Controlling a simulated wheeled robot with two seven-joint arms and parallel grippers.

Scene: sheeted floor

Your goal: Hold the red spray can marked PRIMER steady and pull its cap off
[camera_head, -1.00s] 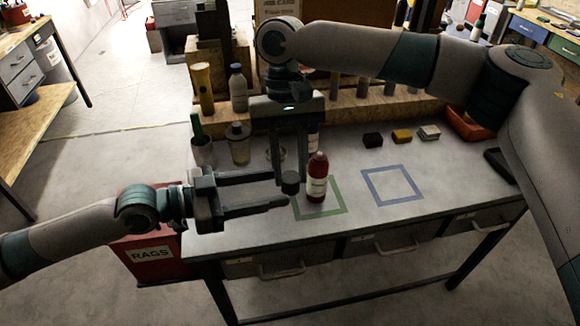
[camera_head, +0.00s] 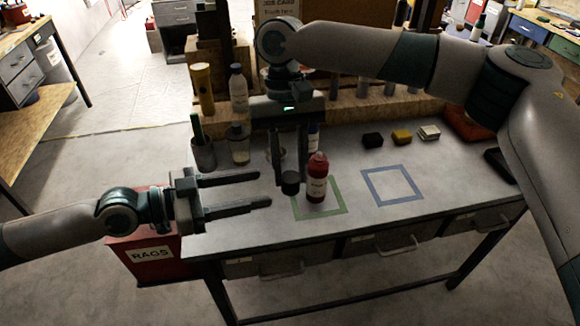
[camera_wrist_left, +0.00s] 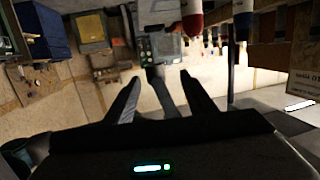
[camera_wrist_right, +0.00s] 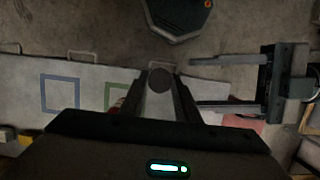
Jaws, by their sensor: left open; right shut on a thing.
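The red spray can (camera_head: 317,188) with a pale label stands upright in the green square (camera_head: 335,210) on the bench, its red top bare. It is partly hidden in the right wrist view (camera_wrist_right: 119,102). My right gripper (camera_head: 289,180) points down and is shut on the dark round cap (camera_head: 290,188), just left of the can and apart from it. The cap also shows between the fingertips in the right wrist view (camera_wrist_right: 160,80). My left gripper (camera_head: 264,188) is open and empty, level, left of the cap and can.
A blue square (camera_head: 392,185) on the bench is empty. Black (camera_head: 372,139), yellow (camera_head: 402,137) and pale blocks (camera_head: 429,132) lie behind it. Bottles, a yellow torch (camera_head: 203,88) and a cup stand at the back left. A red RAGS bin (camera_head: 150,255) is below left.

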